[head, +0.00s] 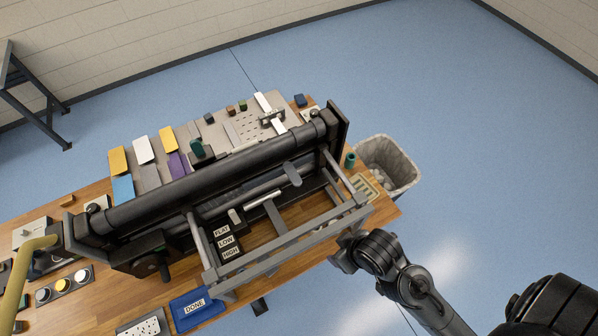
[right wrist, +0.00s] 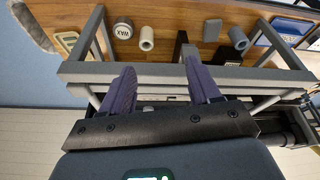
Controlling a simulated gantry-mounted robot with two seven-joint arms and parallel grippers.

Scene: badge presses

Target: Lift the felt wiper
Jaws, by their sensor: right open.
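My right gripper (head: 345,252) is at the front right of the press frame. In the right wrist view its two purple fingers (right wrist: 162,84) are apart, with nothing held between them; a grey frame bar (right wrist: 185,72) crosses behind the fingertips. I cannot tell for sure which thing is the felt wiper. A T-shaped grey piece with a pale bar (head: 263,198) lies inside the frame, and may be it.
A blue DONE tray (head: 197,309) stands at the front, a lined bin (head: 398,182) beyond the right edge.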

